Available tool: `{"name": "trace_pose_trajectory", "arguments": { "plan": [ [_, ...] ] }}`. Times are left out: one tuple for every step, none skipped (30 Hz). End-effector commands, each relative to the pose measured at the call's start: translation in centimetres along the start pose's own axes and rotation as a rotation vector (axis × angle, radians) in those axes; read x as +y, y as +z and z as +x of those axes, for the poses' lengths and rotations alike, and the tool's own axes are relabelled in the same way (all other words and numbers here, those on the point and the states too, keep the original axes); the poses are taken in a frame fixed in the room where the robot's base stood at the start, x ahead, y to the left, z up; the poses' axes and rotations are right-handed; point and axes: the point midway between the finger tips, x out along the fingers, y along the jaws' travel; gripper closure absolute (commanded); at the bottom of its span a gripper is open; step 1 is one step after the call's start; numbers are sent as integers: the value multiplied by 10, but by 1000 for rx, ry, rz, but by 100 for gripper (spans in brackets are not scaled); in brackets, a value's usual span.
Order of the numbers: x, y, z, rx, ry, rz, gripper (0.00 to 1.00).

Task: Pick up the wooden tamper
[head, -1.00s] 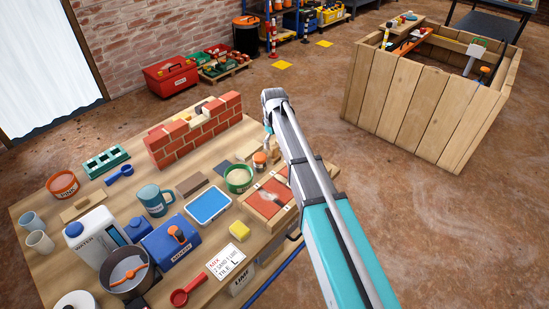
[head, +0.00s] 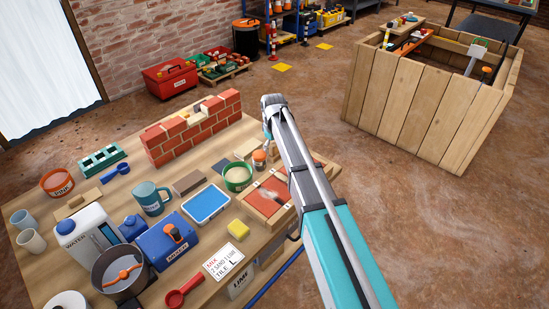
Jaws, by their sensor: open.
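My gripper (head: 267,138) is at the far end of my arm, over the back right part of the workbench. It points down and is seen small and partly from behind, and no held thing shows in it. A small tan wooden piece (head: 276,151) stands beside and partly behind my gripper and arm. It may be the wooden tamper, but my arm hides too much to be sure. I cannot tell whether the gripper touches it.
A red brick wall (head: 195,128) stands left of my gripper. An orange-lidded jar (head: 259,160), a green tub (head: 237,177) and a red-panelled wooden box (head: 268,196) are close by. A large plank crate (head: 425,100) stands on the floor at right. Floor between is clear.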

Motion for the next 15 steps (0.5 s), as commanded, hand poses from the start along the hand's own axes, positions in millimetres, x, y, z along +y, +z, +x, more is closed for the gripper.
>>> {"name": "trace_pose_trajectory", "arguments": {
  "plan": [
    [0, 0, 7, 0, 0, 0, 11],
    [0, 0, 8, 0, 0, 0, 11],
    [0, 0, 10, 0, 0, 0, 11],
    [0, 0, 11, 0, 0, 0, 11],
    [0, 0, 12, 0, 0, 0, 11],
    [0, 0, 12, 0, 0, 0, 11],
    [0, 0, 13, 0, 0, 0, 11],
    [0, 0, 13, 0, 0, 0, 11],
    [0, 0, 13, 0, 0, 0, 11],
    [0, 0, 13, 0, 0, 0, 11],
    [0, 0, 13, 0, 0, 0, 11],
    [0, 0, 12, 0, 0, 0, 11],
    [0, 0, 12, 0, 0, 0, 11],
    [0, 0, 12, 0, 0, 0, 11],
    [0, 0, 12, 0, 0, 0, 11]
  ]
}}
